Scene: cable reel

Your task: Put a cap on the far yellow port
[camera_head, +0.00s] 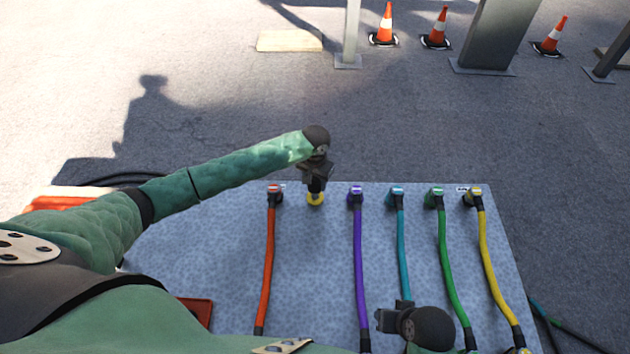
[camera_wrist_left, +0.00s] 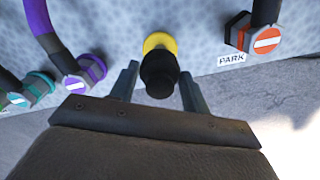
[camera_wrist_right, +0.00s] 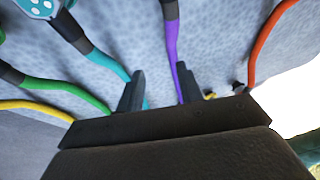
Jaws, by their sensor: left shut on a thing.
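A yellow port (camera_head: 316,199) stands at the far edge of the panel, between the orange and purple cables. My left gripper (camera_head: 316,182) is right at it. In the left wrist view, a black cap (camera_wrist_left: 159,78) sits between my left gripper's fingers (camera_wrist_left: 158,90), which are shut on it. The cap lines up with the yellow port (camera_wrist_left: 160,42) and hides part of it; I cannot tell whether it is fully seated. My right gripper (camera_head: 393,318) is low over the teal cable. In the right wrist view its fingers (camera_wrist_right: 160,88) are apart with nothing held.
Orange (camera_head: 268,260), purple (camera_head: 359,265), teal (camera_head: 401,250), green (camera_head: 448,265) and yellow (camera_head: 489,260) cables run along the speckled panel (camera_head: 320,280), their plugs at its far edge. A PARK label (camera_wrist_left: 231,60) lies by the orange plug. Cones (camera_head: 385,28) stand far off.

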